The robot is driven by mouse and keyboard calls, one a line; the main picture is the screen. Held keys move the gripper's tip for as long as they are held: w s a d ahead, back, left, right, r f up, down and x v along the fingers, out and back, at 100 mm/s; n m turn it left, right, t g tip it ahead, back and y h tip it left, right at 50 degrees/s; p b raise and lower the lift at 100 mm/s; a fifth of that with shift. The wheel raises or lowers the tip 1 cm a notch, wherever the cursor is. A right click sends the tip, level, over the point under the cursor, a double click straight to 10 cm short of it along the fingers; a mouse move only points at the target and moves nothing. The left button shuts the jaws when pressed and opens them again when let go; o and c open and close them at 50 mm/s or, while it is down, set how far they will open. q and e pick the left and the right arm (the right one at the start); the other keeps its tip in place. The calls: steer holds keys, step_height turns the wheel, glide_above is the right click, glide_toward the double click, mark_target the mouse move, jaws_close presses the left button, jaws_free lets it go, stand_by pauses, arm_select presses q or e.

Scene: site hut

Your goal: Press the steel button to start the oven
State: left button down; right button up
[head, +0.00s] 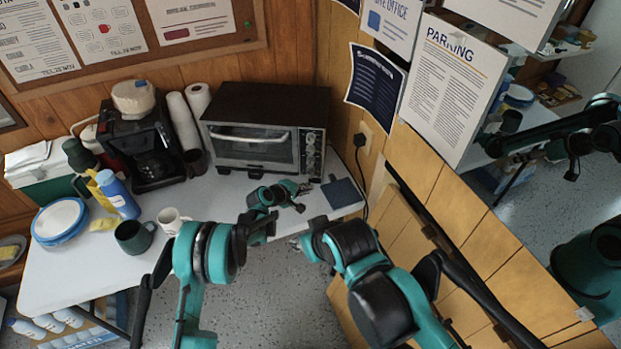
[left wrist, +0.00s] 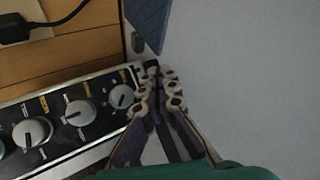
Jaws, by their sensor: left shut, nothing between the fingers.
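The oven (head: 255,152) is a dark toaster oven with a glass door, standing on the white table. Its control panel (head: 312,152), with a column of knobs, is on the right of its front. The panel also fills the lower left of the left wrist view (left wrist: 55,125).
A blue square mat (head: 342,193) lies right of the left gripper. A black cable (head: 362,170) hangs from the wall socket. A coffee maker (head: 145,150), paper rolls (head: 184,120) and mugs (head: 135,237) stand to the left. The table's front edge is below the gripper.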

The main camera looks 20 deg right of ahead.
mark_target(314, 180)
arm_select(q)
steer(key=shift+w+d, duration=0.45)
steer(key=shift+w, duration=0.2)
steer(key=shift+w+b, duration=0.15)
steer(key=shift+b, duration=0.2)
stand_by(0.8)
steer(key=shift+w+d, duration=0.2)
steer(key=shift+w, duration=0.05)
steer(key=shift+w+d+b, duration=0.2)
steer(key=shift+w+b, duration=0.1)
steer(key=shift+b, duration=0.1)
stand_by(0.5)
stand_by(0.4)
steer(key=shift+s+a, duration=0.45)
steer(key=shift+s, duration=0.25)
